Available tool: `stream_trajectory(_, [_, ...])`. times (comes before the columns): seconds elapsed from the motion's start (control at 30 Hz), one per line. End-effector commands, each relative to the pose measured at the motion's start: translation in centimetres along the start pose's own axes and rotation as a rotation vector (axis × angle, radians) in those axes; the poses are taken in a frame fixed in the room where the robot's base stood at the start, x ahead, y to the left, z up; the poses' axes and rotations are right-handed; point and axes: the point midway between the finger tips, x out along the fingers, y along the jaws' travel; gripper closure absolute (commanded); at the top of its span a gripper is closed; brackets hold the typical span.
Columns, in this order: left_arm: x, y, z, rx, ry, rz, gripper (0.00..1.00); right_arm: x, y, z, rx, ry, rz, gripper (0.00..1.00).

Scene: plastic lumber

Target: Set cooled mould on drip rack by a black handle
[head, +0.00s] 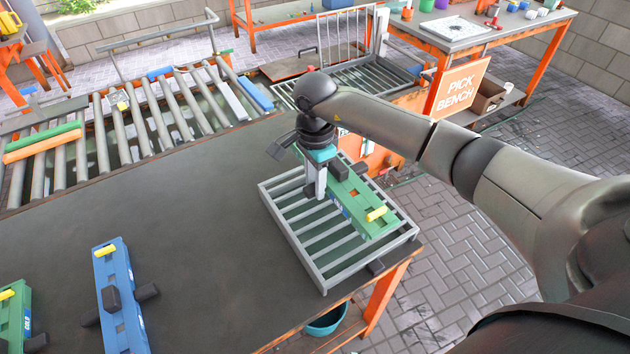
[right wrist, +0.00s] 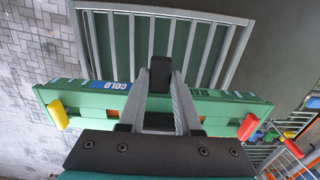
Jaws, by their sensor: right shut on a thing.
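In the right wrist view the mould (right wrist: 85,102) shows a blue "COLD" label, a red peg and a yellow peg. My right gripper (head: 318,190) points down and is shut on the mould's black handle (right wrist: 160,72). The mould looks roughly level; I cannot tell whether it touches the rack's slats. The rack (right wrist: 235,58) also shows beyond the mould in the wrist view. My left gripper is out of view.
A blue mould (head: 128,310) with black handles and another green mould (head: 14,318) lie at the table's front left. The middle of the dark table (head: 150,200) is clear. A roller conveyor (head: 130,130) runs behind it. A teal bucket (head: 327,320) stands below the table's right edge.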

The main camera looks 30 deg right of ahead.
Motion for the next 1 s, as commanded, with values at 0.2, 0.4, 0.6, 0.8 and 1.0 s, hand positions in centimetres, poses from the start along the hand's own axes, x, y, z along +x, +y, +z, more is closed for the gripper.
stream_trajectory(0.2, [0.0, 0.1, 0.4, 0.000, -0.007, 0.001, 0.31, -0.3, -0.2, 0.0, 0.000, 0.003, -0.007, 1.00])
stream_trajectory(0.4, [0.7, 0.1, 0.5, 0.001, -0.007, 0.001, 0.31, 0.3, -0.2, 0.1, 0.002, 0.008, -0.006, 1.00])
stream_trajectory(0.6, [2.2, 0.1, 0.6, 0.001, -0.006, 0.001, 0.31, 2.0, -0.2, 0.0, 0.003, 0.008, -0.005, 1.00])
stream_trajectory(0.8, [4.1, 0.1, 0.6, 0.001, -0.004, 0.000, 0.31, 4.0, -0.2, 0.0, 0.003, 0.008, -0.006, 1.00])
stream_trajectory(1.0, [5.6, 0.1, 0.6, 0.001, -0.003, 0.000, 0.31, 5.8, -0.2, 0.0, 0.003, 0.009, -0.006, 1.00])
